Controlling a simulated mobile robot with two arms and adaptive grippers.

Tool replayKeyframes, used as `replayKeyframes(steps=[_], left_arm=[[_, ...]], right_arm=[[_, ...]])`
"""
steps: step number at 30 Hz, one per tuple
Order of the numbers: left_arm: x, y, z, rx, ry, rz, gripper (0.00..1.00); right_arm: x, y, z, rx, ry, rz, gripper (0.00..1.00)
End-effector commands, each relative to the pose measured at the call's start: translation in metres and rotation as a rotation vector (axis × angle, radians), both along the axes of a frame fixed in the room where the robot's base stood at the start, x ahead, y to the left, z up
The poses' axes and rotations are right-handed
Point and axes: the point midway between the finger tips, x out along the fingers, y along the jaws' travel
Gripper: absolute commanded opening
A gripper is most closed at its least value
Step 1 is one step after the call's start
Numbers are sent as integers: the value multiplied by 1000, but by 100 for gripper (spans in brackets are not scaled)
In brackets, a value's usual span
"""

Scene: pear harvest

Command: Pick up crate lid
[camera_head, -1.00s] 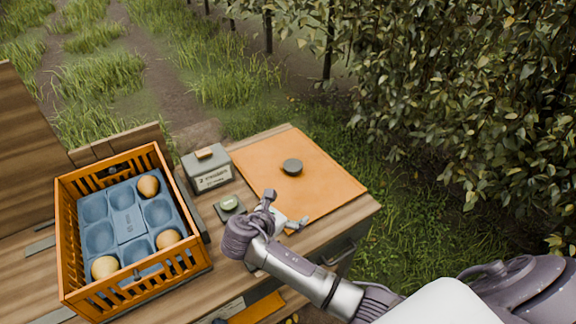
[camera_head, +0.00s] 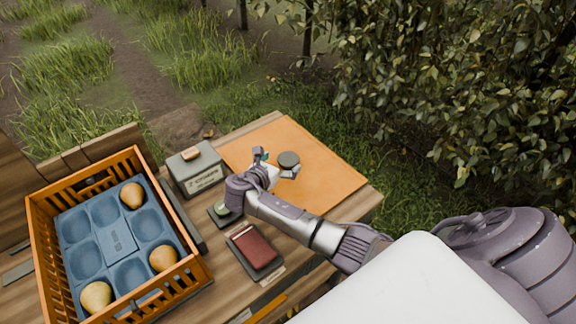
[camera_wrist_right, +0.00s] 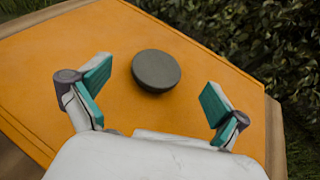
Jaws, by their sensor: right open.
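The crate lid (camera_head: 315,178) is a flat orange panel lying on the right part of the wooden table, with a round dark grey knob (camera_head: 289,160) on it. The lid also shows in the right wrist view (camera_wrist_right: 110,35), with the knob (camera_wrist_right: 156,70) ahead of the fingers. My right gripper (camera_head: 275,167) is open over the lid, its fingers close to the knob. In the right wrist view the two teal-padded fingertips (camera_wrist_right: 156,92) stand wide apart, one on each side, with the knob between and slightly beyond them. My left gripper is not in view.
An orange crate (camera_head: 45,235) with a blue tray (camera_head: 118,240) holding three pears stands at left. A grey box (camera_head: 196,168), a small dark pad with a green item (camera_head: 222,210) and a dark red block (camera_head: 254,246) lie between crate and lid. Dense foliage (camera_head: 450,110) grows at right.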

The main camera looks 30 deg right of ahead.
Motion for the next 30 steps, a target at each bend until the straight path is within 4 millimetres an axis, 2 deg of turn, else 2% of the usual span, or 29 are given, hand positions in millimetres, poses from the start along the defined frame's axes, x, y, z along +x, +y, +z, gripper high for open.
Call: replayKeyframes(steps=[8, 13, 21, 30], left_arm=[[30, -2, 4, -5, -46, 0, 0], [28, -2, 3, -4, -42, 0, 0], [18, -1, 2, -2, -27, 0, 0], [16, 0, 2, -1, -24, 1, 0]], right_arm=[[13, -23, -20, -2, 1, -2, 99], [21, -39, -28, -1, -1, -1, 99], [22, -41, -29, 0, -1, 0, 99], [22, -40, -29, 1, -1, 1, 49]])
